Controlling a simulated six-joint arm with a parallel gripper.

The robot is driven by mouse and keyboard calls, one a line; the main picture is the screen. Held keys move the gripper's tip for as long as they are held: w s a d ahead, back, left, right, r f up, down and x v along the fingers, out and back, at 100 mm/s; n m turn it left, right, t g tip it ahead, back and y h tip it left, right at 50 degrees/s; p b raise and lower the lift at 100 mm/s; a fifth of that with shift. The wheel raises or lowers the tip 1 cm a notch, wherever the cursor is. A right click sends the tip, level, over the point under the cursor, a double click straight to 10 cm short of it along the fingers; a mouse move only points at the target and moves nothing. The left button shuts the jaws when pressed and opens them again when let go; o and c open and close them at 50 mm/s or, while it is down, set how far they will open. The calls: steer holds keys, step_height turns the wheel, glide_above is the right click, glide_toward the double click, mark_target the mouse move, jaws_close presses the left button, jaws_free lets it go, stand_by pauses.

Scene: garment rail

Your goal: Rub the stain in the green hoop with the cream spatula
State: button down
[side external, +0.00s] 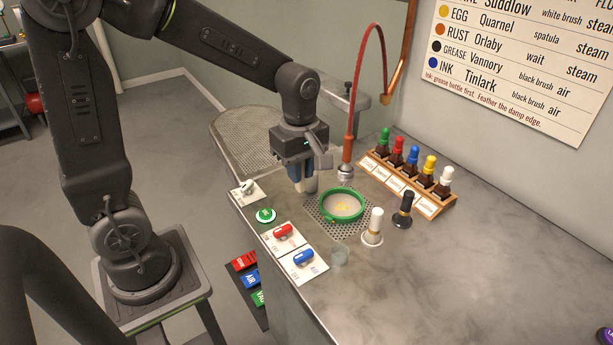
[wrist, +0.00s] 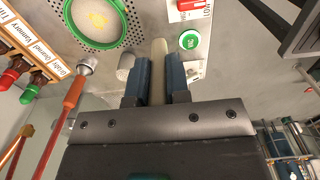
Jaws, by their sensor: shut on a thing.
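The green hoop (side external: 325,211) lies on the perforated plate and frames pale cloth with a faint yellowish stain (side external: 343,208). The hoop (wrist: 70,30) and stain (wrist: 97,18) also show at the top left of the wrist view. My gripper (side external: 302,177) is shut on the cream spatula, whose pale handle (wrist: 158,62) stands between the blue fingers in the wrist view. The gripper is just beyond and left of the hoop in the side view, apart from it. The spatula's working end is not clearly seen.
A white-topped brush (side external: 375,222) and a black brush (side external: 404,207) stand right of the hoop. A rack of coloured bottles (side external: 408,180) is behind. A red hose with a nozzle (side external: 346,170) hangs close by.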

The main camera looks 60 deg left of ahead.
steer(key=w+f, duration=0.3)
steer(key=w, duration=0.8)
steer(key=shift+w+f, duration=0.2)
steer(key=shift+f, duration=1.45)
steer(key=shift+w+f, duration=0.15)
steer(key=shift+f, duration=1.45)
steer(key=shift+f, duration=0.8)
steer(key=shift+a, duration=0.15)
steer(key=shift+a+r, duration=0.1)
steer(key=shift+a, duration=0.3)
steer(key=shift+d, duration=0.15)
